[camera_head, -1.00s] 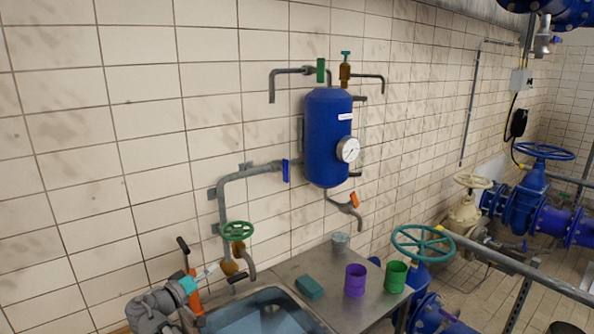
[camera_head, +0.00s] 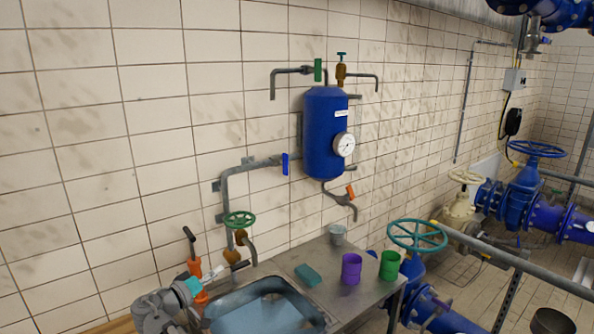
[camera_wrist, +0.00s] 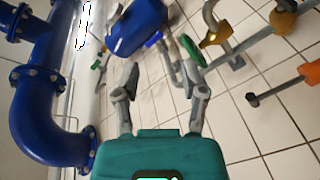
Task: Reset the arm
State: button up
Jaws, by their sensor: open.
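In the wrist view, the teal gripper body (camera_wrist: 162,153) is at the bottom, with two grey fingers spread apart. My gripper (camera_wrist: 163,78) is open, and I see nothing held between the fingers. The arm behind it is mostly cut off by the picture's lower edge.
A metal sink (camera_head: 262,312) and counter hold a teal sponge (camera_head: 308,275), purple cup (camera_head: 351,268), green cup (camera_head: 390,265) and grey cup (camera_head: 337,235). A green-wheeled tap (camera_head: 239,220) rises behind the sink. A blue tank (camera_head: 322,130) hangs on the tiled wall. Blue pipes (camera_head: 525,200) stand right.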

jog(key=d+f+m+g+y, duration=0.1)
jog(key=d+f+g, duration=0.35)
jog(key=d, duration=0.75)
jog(key=d+f+m+g+y, duration=0.1)
jog(key=d+f+g, duration=0.4)
jog(key=d, duration=0.7)
jog(key=s+d+f+g+y, duration=0.2)
jog(key=s+d+f+y, duration=0.2)
jog(key=s+d, duration=0.2)
jog(key=s+d+f+g+y, duration=0.2)
jog(key=s+d+f+y, duration=0.2)
jog(key=d, duration=0.5)
jog(key=shift+s+f+m+y, duration=0.25)
jog(key=shift+s+m+y, duration=0.05)
jog(key=shift+s, duration=0.95)
